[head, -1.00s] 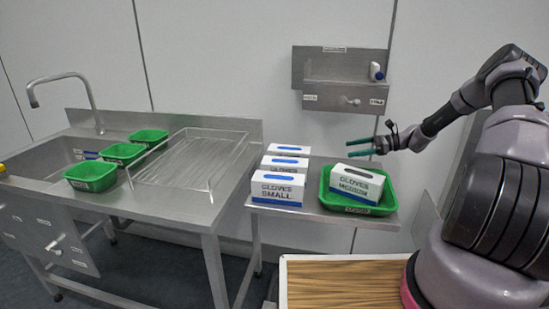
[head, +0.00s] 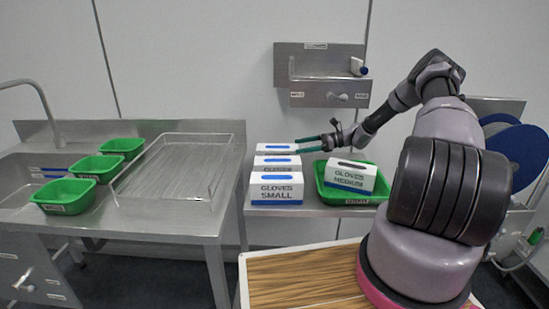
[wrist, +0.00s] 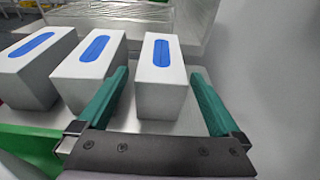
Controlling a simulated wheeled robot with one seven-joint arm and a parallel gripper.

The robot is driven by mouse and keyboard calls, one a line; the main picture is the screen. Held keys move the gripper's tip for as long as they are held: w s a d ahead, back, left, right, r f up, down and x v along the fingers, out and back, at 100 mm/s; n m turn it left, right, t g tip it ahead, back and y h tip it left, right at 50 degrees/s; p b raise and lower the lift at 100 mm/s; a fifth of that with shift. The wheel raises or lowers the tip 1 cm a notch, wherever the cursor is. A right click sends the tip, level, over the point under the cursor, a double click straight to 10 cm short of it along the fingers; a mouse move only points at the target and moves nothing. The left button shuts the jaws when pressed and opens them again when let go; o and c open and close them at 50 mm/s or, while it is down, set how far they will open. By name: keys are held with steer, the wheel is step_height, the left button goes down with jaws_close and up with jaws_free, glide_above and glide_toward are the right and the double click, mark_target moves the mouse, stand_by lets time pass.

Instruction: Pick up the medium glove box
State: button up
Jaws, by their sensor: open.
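The medium glove box (head: 350,178), white with a blue base band and "GLOVES MEDIUM" on its front, sits tilted in a green tray (head: 348,199) on the steel side table. My gripper (head: 298,146) is open and empty, left of and behind that box, pointing left at the rearmost box of a row of white glove boxes. In the wrist view my gripper (wrist: 158,75) has its teal fingers on either side of the right-hand box (wrist: 160,95) in the picture, which stands ahead between them. The medium box cannot be clearly made out in the wrist view.
The row holds a small glove box (head: 277,188) in front, a middle box (head: 277,162) and a rear box (head: 277,148). A clear rack (head: 178,172) and several green trays (head: 65,196) stand left by the sink. A steel wall shelf (head: 322,95) hangs above.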

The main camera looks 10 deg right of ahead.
mark_target(282, 147)
steer(key=x, duration=0.8)
steer(key=shift+w+a, duration=0.2)
steer(key=c, duration=1.3)
steer(key=shift+c, duration=0.9)
steer(key=shift+r, duration=0.1)
